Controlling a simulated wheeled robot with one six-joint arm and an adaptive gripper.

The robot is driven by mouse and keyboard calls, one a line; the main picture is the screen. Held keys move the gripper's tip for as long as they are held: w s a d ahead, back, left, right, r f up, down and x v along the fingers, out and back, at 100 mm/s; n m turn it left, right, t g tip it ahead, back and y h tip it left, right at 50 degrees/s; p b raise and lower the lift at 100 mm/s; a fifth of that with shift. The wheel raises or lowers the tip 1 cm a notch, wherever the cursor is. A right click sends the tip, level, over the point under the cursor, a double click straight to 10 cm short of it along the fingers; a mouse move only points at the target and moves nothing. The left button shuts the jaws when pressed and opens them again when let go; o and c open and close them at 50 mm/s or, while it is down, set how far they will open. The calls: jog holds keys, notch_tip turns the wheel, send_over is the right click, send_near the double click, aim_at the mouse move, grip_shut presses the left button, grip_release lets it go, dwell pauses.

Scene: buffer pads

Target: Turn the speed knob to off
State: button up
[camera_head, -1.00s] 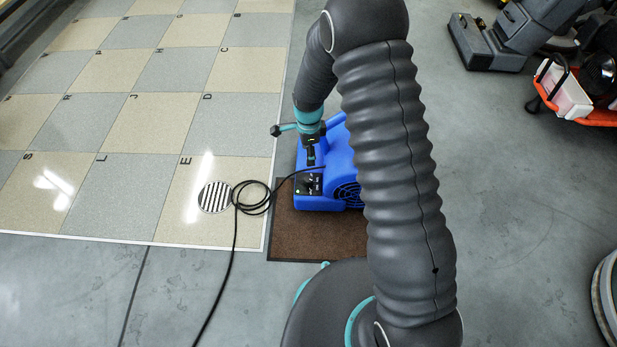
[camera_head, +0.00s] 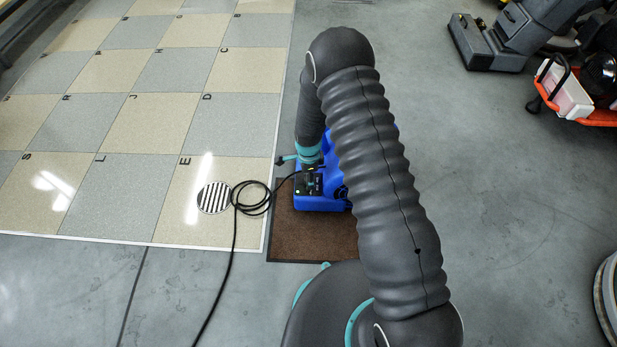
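A blue floor blower (camera_head: 322,201) sits on a brown mat, largely hidden behind my arm. Its small dark control panel (camera_head: 316,190) faces the near side, with a tiny green light at its left. My gripper (camera_head: 311,183) points down right at the panel and appears dark and small. The speed knob cannot be made out; the gripper seems to cover that spot. I cannot tell whether the fingers touch or hold it, or how far they are apart.
A black cord (camera_head: 236,225) runs from the blower, coils beside a round floor drain (camera_head: 214,198) and trails toward the front. The brown mat (camera_head: 300,240) lies under the blower. Grey cleaning machines (camera_head: 487,43) and an orange-framed cart (camera_head: 575,100) stand at the upper right.

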jog(key=shift+f, duration=0.15)
jog(key=shift+c, duration=0.2)
grip_shut()
jog(key=n+b, duration=0.2)
jog(key=n, duration=0.2)
jog(key=shift+f+n, duration=0.1)
jog(key=shift+n, duration=0.2)
jog(key=n+b, duration=0.2)
jog(key=n, duration=0.3)
jog(key=n+b, duration=0.1)
jog(key=n, duration=0.4)
jog(key=shift+n+b, duration=0.35)
jog(key=shift+n, duration=0.05)
jog(key=n, duration=0.4)
jog(key=shift+b, duration=0.4)
jog(key=shift+n, duration=0.4)
